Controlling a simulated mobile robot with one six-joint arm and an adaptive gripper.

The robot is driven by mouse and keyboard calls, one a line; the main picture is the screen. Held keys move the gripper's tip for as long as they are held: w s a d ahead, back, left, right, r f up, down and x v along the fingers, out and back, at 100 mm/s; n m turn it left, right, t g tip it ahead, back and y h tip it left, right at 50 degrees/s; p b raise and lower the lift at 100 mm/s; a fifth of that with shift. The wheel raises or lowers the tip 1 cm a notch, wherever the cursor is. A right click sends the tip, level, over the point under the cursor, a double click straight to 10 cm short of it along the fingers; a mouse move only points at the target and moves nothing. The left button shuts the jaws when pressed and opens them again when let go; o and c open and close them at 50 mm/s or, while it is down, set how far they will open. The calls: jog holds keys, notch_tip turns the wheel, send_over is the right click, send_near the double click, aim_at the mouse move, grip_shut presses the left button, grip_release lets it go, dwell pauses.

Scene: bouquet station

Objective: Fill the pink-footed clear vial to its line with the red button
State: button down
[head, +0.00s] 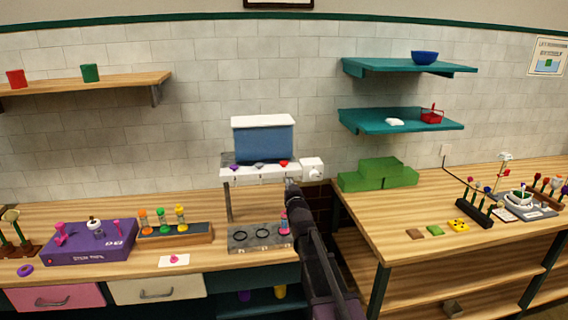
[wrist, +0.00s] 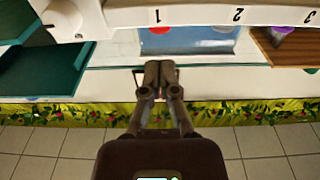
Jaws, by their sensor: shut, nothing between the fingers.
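The dispenser in the head view has a blue tank (head: 263,142) with a white lid above a white ledge (head: 262,174). The red button (head: 284,163) is the rightmost of three coloured buttons on it. A small vial with pink parts (head: 284,222) stands upright at the right end of the grey tray below; its line and fill level are too small to read. My gripper (head: 292,184) is just below the right part of the ledge, close under the red button; contact cannot be told. In the wrist view my gripper (wrist: 160,75) is shut and empty, with the numbered white bar (wrist: 215,14) above it.
A purple box (head: 90,243) and a wooden rack of colour-topped vials (head: 175,233) stand left of the tray. Green blocks (head: 378,175) are on the right counter. My arm covers the space right of the tray.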

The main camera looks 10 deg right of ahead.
jog(key=shift+w+r+t, duration=0.3)
jog(key=shift+r+t, duration=0.35)
jog(key=shift+r, duration=0.4)
jog(key=shift+w+r+t, duration=0.25)
jog(key=shift+r+t, duration=0.4)
jog(key=shift+r, duration=0.35)
jog(key=shift+w, duration=0.1)
notch_tip(320, 180, up, 3)
jog(key=p, duration=0.3)
send_over(284, 169)
jog(key=shift+w+r, duration=0.15)
jog(key=shift+w, duration=0.2)
notch_tip(284, 169, down, 2)
jog(key=shift+s+f+b, duration=0.1)
jog(key=shift+s+b, duration=0.05)
jog(key=shift+b, duration=0.8)
jog(key=shift+f+b, duration=0.9)
jog(key=shift+f, duration=0.1)
